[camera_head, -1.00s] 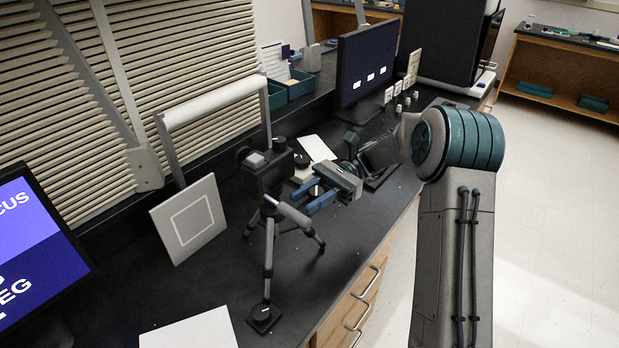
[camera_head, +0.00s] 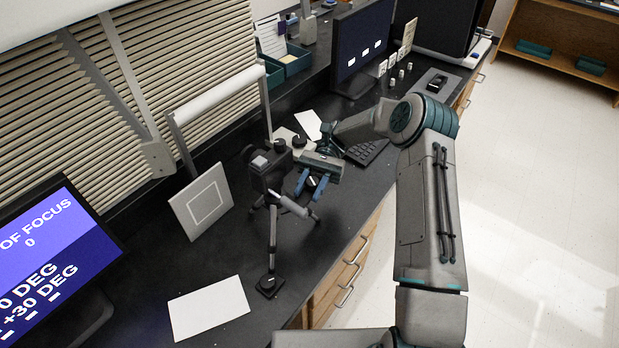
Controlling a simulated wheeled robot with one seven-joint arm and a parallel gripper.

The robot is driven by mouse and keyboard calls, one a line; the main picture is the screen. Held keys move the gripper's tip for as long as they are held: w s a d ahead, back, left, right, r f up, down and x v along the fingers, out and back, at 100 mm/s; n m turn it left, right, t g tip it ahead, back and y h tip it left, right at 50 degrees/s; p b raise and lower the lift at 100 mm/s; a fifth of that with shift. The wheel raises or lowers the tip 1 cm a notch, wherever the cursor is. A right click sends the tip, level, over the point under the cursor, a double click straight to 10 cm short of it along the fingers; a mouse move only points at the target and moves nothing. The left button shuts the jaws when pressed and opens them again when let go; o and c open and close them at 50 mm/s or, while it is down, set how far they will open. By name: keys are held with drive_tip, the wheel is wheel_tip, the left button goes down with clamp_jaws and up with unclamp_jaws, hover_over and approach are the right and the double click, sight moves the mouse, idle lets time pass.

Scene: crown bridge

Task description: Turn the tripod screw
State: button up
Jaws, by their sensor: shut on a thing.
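A dark camera (camera_head: 268,172) sits on a black tripod (camera_head: 272,240) standing on the black bench. A pale grey handle (camera_head: 290,205) sticks out from the tripod's head toward the lower right. My gripper (camera_head: 311,186) is at the right of the camera, with its blue fingers pointing down and toward the viewer. A dark round knob with a pale mark, which looks like the tripod screw (camera_head: 312,182), shows between the fingers, and my gripper is shut on it. The exact contact is too small to see.
A framed white panel (camera_head: 202,202) stands left of the tripod. A white sheet (camera_head: 209,307) lies in front. A screen with text (camera_head: 45,255) is at the left. A keyboard (camera_head: 366,152) and a monitor (camera_head: 365,45) are behind my gripper. The floor at right is clear.

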drive_tip(key=shift+h+p, duration=0.3)
idle(0.4)
drive_tip(key=o, duration=1)
drive_tip(key=shift+c, duration=0.2)
drive_tip(key=shift+f+m+y+b, duration=0.35)
drive_tip(key=shift+y+b, duration=0.35)
drive_tip(key=shift+b, duration=1.25)
drive_tip(key=m+t+y+b, duration=0.1)
drive_tip(key=y+b, duration=0.1)
drive_tip(key=b, duration=0.2)
drive_tip(key=m+t+y+b, duration=0.1)
drive_tip(key=b, duration=0.4)
drive_tip(key=shift+w+a+m+t+y, duration=0.15)
drive_tip(key=shift+a+m+t+y, duration=0.15)
drive_tip(key=shift+m+t+y, duration=0.1)
